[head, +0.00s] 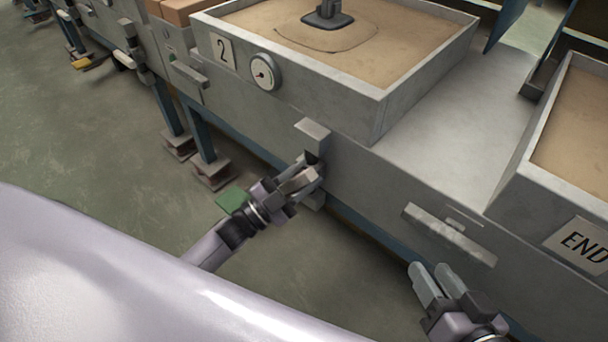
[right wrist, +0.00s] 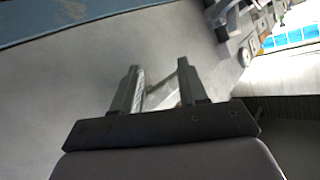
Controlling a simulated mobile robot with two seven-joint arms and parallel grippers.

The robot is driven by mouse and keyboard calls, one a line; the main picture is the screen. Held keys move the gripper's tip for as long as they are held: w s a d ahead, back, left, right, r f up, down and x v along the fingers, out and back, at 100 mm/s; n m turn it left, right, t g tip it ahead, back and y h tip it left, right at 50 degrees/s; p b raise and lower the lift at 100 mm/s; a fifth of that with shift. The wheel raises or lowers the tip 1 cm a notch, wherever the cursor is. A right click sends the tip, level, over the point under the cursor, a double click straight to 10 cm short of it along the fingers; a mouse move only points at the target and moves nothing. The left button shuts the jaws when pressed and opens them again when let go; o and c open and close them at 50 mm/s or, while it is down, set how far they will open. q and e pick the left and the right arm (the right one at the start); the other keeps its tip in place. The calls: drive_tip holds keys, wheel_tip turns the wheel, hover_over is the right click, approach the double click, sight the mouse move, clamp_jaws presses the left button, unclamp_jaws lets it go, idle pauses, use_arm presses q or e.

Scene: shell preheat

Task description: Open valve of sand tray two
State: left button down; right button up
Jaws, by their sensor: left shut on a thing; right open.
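Sand tray two (head: 385,105) is a grey box filled with sand, with a "2" plate (head: 223,51) and a round gauge (head: 264,72) on its front. Below it, a grey valve fitting (head: 313,132) sticks out from the bench front. My left gripper (head: 308,170) is shut on the valve handle there, and its fingers hide most of it. A flat green piece (head: 232,200) shows beside that wrist. My right gripper (head: 432,280) is open and empty, below and left of a grey bar on the bench front. Its two fingers also show in the right wrist view (right wrist: 160,85).
The grey bar (head: 450,235) is mounted on the bench front near the tray with the "END" plate (head: 583,243). A dark tool (head: 328,15) stands in the sand of tray two. Similar fittings (head: 125,58) run along the bench to the left. The green floor (head: 90,140) is open there.

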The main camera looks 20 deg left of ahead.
use_arm(q)
drive_tip(key=n+y, duration=0.1)
drive_tip(key=n, duration=0.1)
drive_tip(key=n+t, duration=0.1)
drive_tip(key=n, duration=0.2)
drive_tip(key=shift+a+t+y+p, duration=0.1)
drive_tip(key=shift+t+y+p, duration=0.2)
drive_tip(key=shift+y, duration=0.1)
drive_tip(key=shift+a+n+t+y+p, duration=0.1)
drive_tip(key=shift+n+t+y+p, duration=0.45)
drive_tip(key=shift+n, duration=1.75)
drive_tip(key=shift+n+y, duration=0.3)
drive_tip(key=shift+y, duration=0.35)
use_arm(e)
drive_tip(key=shift+s+d+f+h, duration=0.1)
drive_tip(key=shift+s+d+h, duration=0.1)
drive_tip(key=shift+d+h, duration=0.3)
drive_tip(key=shift+s+d+f, duration=0.1)
drive_tip(key=shift+d, duration=0.05)
use_arm(q)
drive_tip(key=c, duration=0.9)
unclamp_jaws()
